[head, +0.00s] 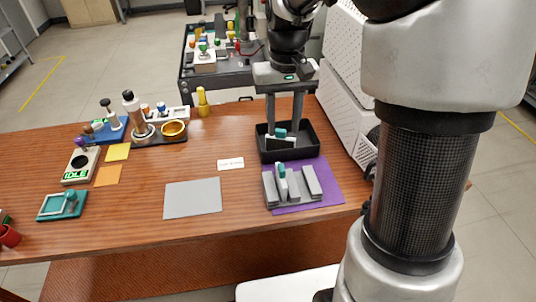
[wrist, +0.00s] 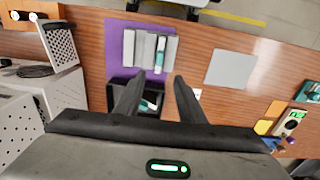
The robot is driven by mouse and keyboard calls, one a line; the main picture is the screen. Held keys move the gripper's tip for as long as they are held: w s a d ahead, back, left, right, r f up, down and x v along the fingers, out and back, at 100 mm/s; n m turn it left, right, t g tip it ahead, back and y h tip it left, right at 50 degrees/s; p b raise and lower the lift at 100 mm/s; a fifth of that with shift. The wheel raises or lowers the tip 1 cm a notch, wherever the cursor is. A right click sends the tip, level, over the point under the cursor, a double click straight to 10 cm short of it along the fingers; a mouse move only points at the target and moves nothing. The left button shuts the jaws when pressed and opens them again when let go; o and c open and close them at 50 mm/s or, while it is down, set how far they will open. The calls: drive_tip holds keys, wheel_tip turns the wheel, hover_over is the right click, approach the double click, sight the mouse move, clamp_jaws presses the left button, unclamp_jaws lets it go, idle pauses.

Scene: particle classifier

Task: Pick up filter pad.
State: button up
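My gripper (head: 284,119) points down over the black tray (head: 311,146), its two fingers apart with nothing between them. In the wrist view the open fingers (wrist: 158,77) reach across the tray (wrist: 122,98). A pale piece with a teal top (head: 280,132) lies in the tray, below the fingers; it also shows in the wrist view (wrist: 150,103). A similar teal-topped piece (head: 282,171) stands in the grey slotted rack (head: 312,181) on a purple mat (head: 332,188). I cannot tell for sure which piece is the filter pad.
The white perforated machine (head: 330,115) stands close to the tray's right. A grey plate (head: 193,198) and white label card (head: 230,164) lie left of the rack. Yellow (head: 117,152) and orange (head: 107,175) squares lie near an instrument at left. The middle table is fairly clear.

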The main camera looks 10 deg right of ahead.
sight(282, 167)
wheel_tip(282, 167, down, 17)
drive_tip(key=b, duration=0.4)
drive_tip(key=shift+s+r, duration=0.1)
drive_tip(key=shift+s, duration=0.05)
clamp_jaws()
